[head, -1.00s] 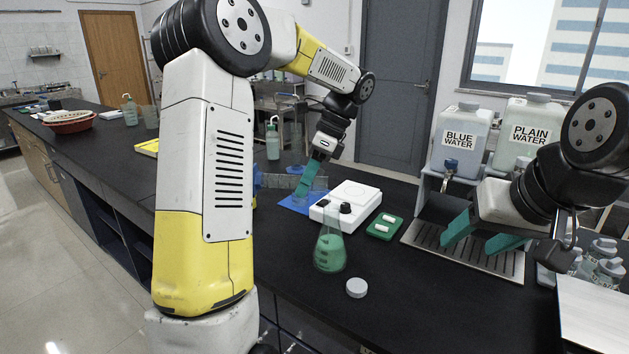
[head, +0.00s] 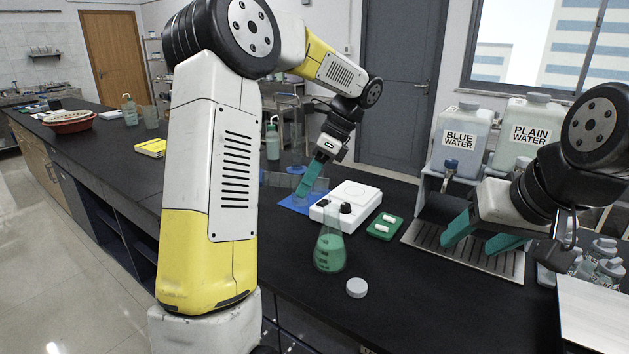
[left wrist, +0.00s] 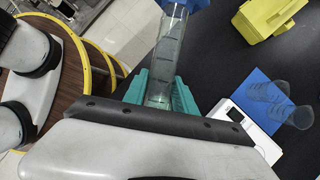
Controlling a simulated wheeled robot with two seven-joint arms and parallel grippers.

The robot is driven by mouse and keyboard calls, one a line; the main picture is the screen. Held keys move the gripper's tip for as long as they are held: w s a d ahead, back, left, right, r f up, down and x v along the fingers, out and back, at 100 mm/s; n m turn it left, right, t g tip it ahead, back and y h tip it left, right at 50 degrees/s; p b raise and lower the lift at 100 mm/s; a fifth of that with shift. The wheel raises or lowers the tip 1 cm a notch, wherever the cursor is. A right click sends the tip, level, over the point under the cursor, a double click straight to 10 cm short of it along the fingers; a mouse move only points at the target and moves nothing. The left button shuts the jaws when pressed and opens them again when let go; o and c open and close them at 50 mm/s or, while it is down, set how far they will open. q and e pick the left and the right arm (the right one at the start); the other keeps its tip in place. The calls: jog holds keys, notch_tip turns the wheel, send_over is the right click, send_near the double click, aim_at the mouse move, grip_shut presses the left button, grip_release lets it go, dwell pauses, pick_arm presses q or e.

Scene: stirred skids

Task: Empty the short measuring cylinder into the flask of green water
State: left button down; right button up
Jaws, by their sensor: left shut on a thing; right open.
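The flask of green water (head: 330,250) stands upright on the black bench, in front of the white stirrer (head: 345,204). My left gripper (head: 307,182) is shut on a clear measuring cylinder (head: 279,180), behind and left of the flask. The cylinder lies nearly level, pointing left in the head view. In the left wrist view the cylinder (left wrist: 168,62) sits between the teal fingers (left wrist: 160,95), its blue foot at the far end. Whether it holds liquid I cannot tell. My right gripper (head: 482,238) is open and empty before the water containers.
A tall clear cylinder (head: 297,130) stands behind the left gripper. A blue mat (head: 291,204) with clear glassware lies near it. A green tray (head: 384,228) holds white bars. A white round lid (head: 356,288) lies before the flask. Blue-water (head: 459,140) and plain-water (head: 528,132) containers stand right.

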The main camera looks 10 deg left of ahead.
pick_arm(q)
jog(key=shift+d+y, duration=0.2)
jog(key=shift+y, duration=0.4)
dwell(1.1)
jog(key=shift+d+r+y, duration=0.15)
jog(key=shift+y, duration=0.25)
dwell(1.2)
jog(key=shift+r+g, duration=0.1)
jog(key=shift+g, duration=0.2)
dwell(0.3)
jog(key=shift+y, duration=0.4)
jog(key=shift+d+r+y, duration=0.2)
jog(key=shift+d+y, duration=0.05)
jog(key=shift+y, duration=0.15)
dwell(1.0)
jog(key=shift+w, duration=0.1)
jog(key=shift+d+r+y, duration=0.25)
jog(key=shift+d+y, duration=0.05)
jog(key=shift+y, duration=0.5)
dwell(1.4)
